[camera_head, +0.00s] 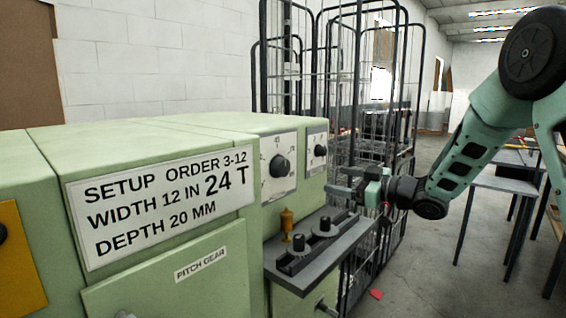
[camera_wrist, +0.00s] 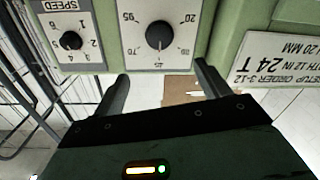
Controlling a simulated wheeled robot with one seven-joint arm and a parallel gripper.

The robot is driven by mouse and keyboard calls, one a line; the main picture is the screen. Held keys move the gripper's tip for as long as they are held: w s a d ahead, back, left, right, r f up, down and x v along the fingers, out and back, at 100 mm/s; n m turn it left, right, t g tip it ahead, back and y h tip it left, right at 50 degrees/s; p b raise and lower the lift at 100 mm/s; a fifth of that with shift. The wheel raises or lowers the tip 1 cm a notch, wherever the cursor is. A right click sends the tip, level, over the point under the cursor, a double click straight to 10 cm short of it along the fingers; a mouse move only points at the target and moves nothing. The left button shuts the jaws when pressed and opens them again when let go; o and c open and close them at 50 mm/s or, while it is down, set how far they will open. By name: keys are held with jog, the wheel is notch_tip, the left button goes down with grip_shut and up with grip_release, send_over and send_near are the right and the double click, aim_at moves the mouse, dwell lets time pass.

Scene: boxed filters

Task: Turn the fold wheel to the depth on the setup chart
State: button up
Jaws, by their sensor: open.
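The setup chart (camera_head: 160,205) is a white plate on the pale green machine, reading SETUP ORDER 3-12, WIDTH 12 IN, 24 T, DEPTH 20 MM. A black round knob (camera_head: 280,166) sits on a numbered white dial plate. It also shows upside down in the wrist view (camera_wrist: 159,35); its name and exact setting are not legible. I cannot tell for sure whether it is the fold wheel. My gripper (camera_head: 345,180) is open and empty in front of the machine. In the wrist view its fingers (camera_wrist: 162,85) stand apart, short of the knob in the picture.
A smaller knob marked SPEED (camera_wrist: 70,40) is beside the larger dial. Below the dials, a grey shelf (camera_head: 318,250) carries black knobs, near a brass-coloured fitting (camera_head: 287,222). A wire cage trolley (camera_head: 350,100) stands behind my gripper. Tables (camera_head: 500,185) stand at right.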

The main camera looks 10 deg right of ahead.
jog(key=p, duration=0.4)
send_near(285, 167)
jog(key=x, duration=0.9)
jog(key=shift+w+f, duration=0.1)
jog(key=c, duration=1)
